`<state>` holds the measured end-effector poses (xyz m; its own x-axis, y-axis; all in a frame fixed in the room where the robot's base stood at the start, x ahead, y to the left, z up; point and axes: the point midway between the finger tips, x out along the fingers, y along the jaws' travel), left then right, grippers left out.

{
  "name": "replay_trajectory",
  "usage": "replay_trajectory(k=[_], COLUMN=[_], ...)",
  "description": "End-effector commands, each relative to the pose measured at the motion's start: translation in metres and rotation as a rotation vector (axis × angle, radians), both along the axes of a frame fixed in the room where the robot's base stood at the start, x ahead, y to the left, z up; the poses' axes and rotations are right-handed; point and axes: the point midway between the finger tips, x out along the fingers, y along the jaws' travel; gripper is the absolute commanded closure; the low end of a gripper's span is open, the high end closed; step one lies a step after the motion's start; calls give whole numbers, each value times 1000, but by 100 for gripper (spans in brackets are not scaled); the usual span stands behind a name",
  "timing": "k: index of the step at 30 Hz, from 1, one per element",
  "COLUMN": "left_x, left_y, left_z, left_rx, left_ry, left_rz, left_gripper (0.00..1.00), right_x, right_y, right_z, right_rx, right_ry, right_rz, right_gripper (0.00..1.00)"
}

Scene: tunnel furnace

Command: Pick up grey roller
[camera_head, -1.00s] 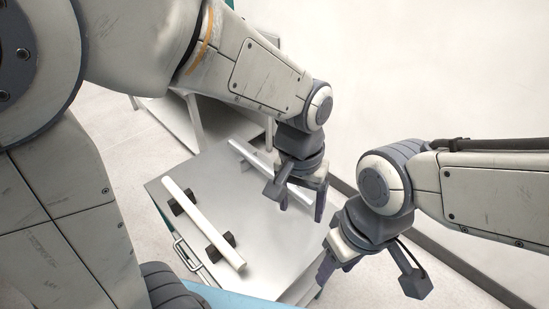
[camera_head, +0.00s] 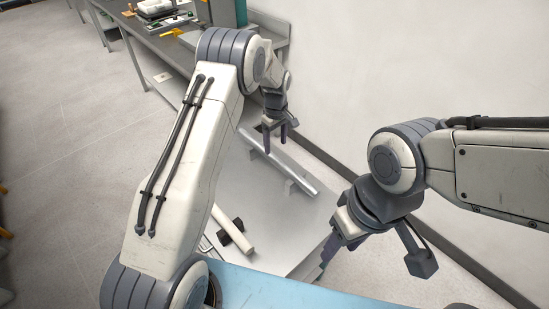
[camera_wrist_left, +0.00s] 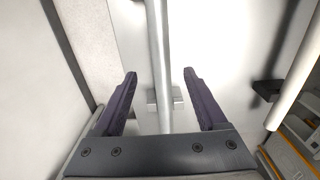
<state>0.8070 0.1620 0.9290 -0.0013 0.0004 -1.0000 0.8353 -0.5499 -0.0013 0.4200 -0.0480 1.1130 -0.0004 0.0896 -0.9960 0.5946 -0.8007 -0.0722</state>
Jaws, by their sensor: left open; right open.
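The grey roller (camera_head: 285,166) lies on the metal tabletop (camera_head: 258,208), resting on small light supports. In the left wrist view the grey roller (camera_wrist_left: 160,50) runs lengthwise between the two open fingers. My left gripper (camera_head: 275,140) is open near the far end of the grey roller; whether it touches is not clear. In the left wrist view my left gripper (camera_wrist_left: 160,85) has a finger on each side of the roller, with space around it. My right gripper (camera_head: 335,248) is open and empty, off the table's right edge.
A white roller (camera_head: 232,230) lies left of the grey one on a dark support (camera_head: 232,232), partly hidden by my left arm. It also shows in the left wrist view (camera_wrist_left: 297,70). A long workbench (camera_head: 170,60) stands behind. A wall is on the right. A blue surface (camera_head: 270,288) lies in front.

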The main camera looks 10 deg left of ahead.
Motion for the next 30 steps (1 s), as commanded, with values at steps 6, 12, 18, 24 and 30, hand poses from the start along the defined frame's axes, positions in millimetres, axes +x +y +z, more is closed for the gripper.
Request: replay_trajectory(k=[6, 12, 18, 24, 30], left_x=[0, -1, 0, 0, 0], left_y=[0, 3, 3, 3, 3], left_z=[-19, -42, -66, -69, -69], left_rx=[0, 0, 0, 0, -1], left_ry=[0, 2, 0, -2, -1], left_rz=[-2, -2, -3, -3, -3], left_gripper=[25, 25, 25, 25, 79], right_x=[0, 0, 0, 0, 0], right_y=[0, 0, 0, 0, 0], right_z=[7, 24, 29, 29, 29], right_rx=[0, 0, 0, 0, 0], right_ry=[0, 0, 0, 0, 0], right_rz=[0, -1, -2, -2, -1], right_gripper=[50, 50, 50, 50, 50])
